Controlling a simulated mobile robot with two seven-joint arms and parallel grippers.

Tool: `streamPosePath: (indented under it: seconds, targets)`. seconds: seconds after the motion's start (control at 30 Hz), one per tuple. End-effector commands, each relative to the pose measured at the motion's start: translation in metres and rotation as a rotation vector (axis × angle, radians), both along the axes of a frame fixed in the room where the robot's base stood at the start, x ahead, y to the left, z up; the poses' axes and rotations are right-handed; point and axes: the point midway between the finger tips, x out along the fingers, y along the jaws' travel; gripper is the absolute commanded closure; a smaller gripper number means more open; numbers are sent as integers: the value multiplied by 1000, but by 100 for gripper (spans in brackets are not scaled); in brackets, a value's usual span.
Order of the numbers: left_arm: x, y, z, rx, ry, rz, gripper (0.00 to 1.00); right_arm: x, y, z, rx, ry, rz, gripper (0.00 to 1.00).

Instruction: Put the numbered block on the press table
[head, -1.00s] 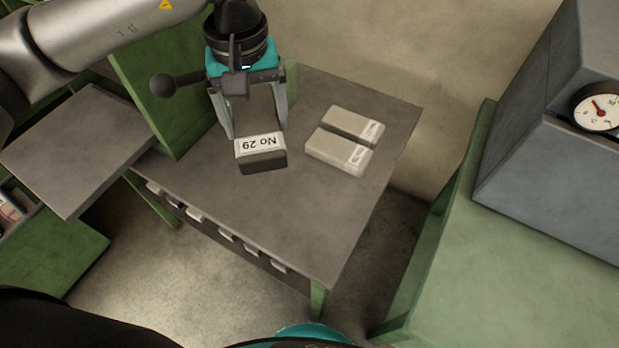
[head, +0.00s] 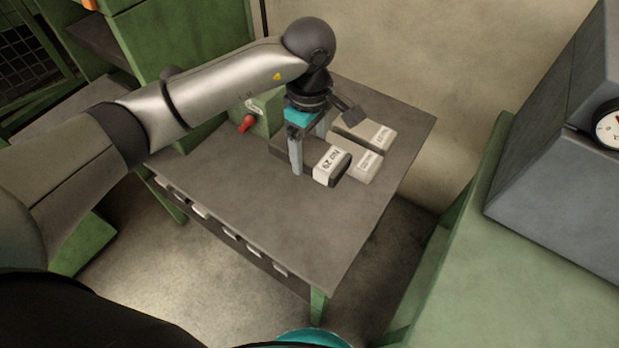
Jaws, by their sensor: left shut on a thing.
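The numbered block (head: 332,167) is dark with a white label reading "No 29". My left gripper (head: 309,154) is shut on it, one finger on its near side and the other partly hidden behind. The block is over the grey-topped table (head: 245,205), close to two pale labelled blocks. I cannot tell whether it touches the tabletop. I cannot tell from the picture which surface is the press table. My right gripper is not in view.
Two pale blocks, a farther one (head: 352,131) and a nearer one (head: 366,165), lie behind and right of the held block. A green box with a red knob (head: 246,124) stands behind. A green surface (head: 515,260) with a grey gauge housing (head: 560,165) is at right. The table's front is clear.

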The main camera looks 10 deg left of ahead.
Motion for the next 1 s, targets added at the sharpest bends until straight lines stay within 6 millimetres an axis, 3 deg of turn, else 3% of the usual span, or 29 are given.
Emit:
streamPosePath:
  seconds: [0.03,0.2,0.47,0.7,1.0]
  targets:
    - [-1,0,-15,-1,4,2,100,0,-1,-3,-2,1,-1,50]
    - [0,0,-46,-1,1,0,100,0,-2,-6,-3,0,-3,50]
    - [0,0,-64,0,-1,0,100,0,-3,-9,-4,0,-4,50]
    - [0,0,-97,-1,0,-1,100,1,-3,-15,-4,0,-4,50]
    - [1,0,-99,-1,-3,-2,100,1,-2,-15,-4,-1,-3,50]
